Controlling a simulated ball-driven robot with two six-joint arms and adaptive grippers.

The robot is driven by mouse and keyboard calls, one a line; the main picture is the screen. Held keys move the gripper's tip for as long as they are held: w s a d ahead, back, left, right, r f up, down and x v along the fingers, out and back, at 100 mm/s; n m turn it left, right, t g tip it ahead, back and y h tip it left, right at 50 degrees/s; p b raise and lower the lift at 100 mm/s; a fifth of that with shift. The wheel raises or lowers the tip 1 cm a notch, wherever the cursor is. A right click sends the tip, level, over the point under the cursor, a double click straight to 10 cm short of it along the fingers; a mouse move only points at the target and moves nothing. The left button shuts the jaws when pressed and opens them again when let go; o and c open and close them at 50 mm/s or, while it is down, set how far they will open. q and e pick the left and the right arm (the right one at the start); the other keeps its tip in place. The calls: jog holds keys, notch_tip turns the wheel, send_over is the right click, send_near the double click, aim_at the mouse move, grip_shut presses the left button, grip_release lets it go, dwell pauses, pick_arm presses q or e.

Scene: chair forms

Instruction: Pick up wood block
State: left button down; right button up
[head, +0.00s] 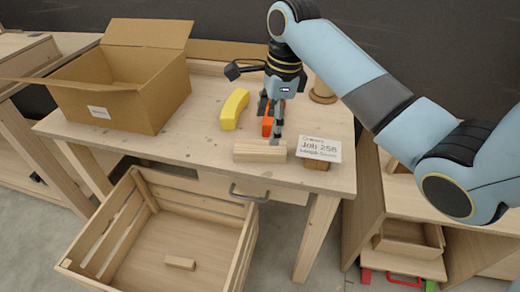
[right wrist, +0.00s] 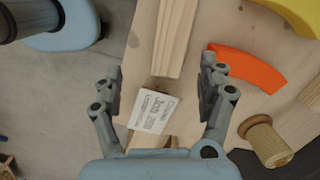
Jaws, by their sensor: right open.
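The light wood block (head: 260,151) lies flat near the front edge of the wooden table (head: 195,150). My right gripper (head: 271,128) points down above the block's back right end. In the right wrist view, the wood block (right wrist: 177,38) runs lengthwise from the top edge. Its near end sits between the open fingers (right wrist: 162,70), with space on both sides. The gripper holds nothing. I cannot tell how high the fingertips are above the block. My left gripper is not in view.
A job card (head: 320,149) on a wooden stand is close right of the block. An orange piece (head: 267,125), a yellow curved piece (head: 234,109) and a spool (head: 322,93) lie behind. An open cardboard box (head: 125,100) stands left. A slatted crate (head: 150,245) is below in front.

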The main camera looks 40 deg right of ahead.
aim_at(260, 147)
jog(key=shift+w+d+r+m, duration=0.1)
jog(key=shift+w+d+m, duration=0.15)
jog(key=shift+w+m, duration=0.75)
jog(key=f, duration=0.3)
jog(key=f+b, duration=0.1)
jog(key=f, duration=0.2)
jog(key=w+a+f, duration=0.1)
jog(key=f, duration=0.3)
jog(key=shift+a, duration=0.1)
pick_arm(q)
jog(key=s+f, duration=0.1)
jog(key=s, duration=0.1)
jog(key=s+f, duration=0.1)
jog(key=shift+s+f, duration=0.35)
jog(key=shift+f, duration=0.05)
pick_arm(e)
jog(key=shift+r, duration=0.1)
jog(key=c, duration=1.3)
jog(key=shift+r, duration=0.1)
